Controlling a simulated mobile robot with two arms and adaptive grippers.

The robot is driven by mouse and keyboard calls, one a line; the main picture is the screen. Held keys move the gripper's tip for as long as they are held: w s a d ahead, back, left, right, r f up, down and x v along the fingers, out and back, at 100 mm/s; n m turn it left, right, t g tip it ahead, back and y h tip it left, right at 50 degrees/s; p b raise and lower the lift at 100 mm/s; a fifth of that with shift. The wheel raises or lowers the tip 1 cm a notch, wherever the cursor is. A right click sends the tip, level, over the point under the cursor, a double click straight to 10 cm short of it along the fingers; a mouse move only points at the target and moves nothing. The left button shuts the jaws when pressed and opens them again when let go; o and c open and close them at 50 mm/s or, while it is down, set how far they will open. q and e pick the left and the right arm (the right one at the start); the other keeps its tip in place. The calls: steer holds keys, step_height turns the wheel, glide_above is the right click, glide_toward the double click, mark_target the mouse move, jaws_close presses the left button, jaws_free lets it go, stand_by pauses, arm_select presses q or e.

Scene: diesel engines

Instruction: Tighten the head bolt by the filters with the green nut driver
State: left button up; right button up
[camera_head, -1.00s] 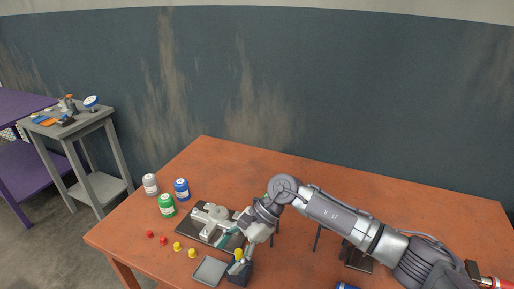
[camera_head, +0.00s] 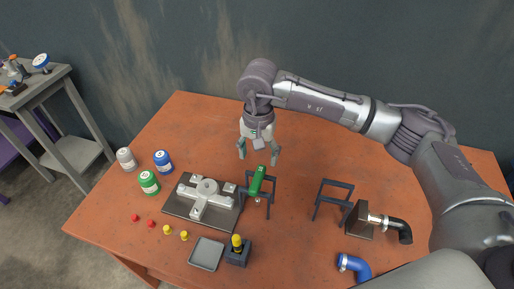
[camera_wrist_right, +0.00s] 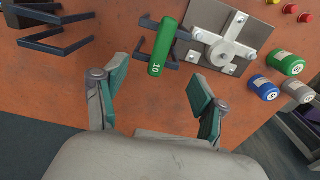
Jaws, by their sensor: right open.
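The green nut driver (camera_head: 257,181) lies across a dark rack (camera_head: 268,207) to the right of the engine part. In the right wrist view, its green handle (camera_wrist_right: 163,47) bears the number 10. My right gripper (camera_head: 258,154) is open and empty, above and just behind the handle. Its fingers (camera_wrist_right: 158,85) are spread apart, with the handle beyond them. The pale engine part (camera_head: 206,192) sits on a dark plate. Filter-like white (camera_head: 126,159), blue (camera_head: 163,161) and green (camera_head: 149,182) cans stand to its left. My left gripper is not in view.
A grey tray (camera_head: 206,254) and a dark block (camera_head: 238,257) with a yellow-topped piece stand in front. Red and yellow caps lie at front left.

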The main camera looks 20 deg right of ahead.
mark_target(258, 177)
steer(key=shift+f, duration=0.55)
steer(key=f, duration=0.2)
steer(key=shift+w+f+b, duration=0.25)
steer(key=shift+f+b, duration=0.15)
steer(key=shift+f, duration=0.4)
step_height(258, 177, down, 4)
steer(key=b, duration=0.4)
steer(key=shift+f, duration=0.1)
steer(key=shift+f+b, duration=0.35)
steer(key=shift+b, duration=0.3)
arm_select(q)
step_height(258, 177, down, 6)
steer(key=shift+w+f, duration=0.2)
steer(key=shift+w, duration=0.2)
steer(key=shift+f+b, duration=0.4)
arm_select(e)
steer(key=shift+s, duration=0.1)
jaws_close()
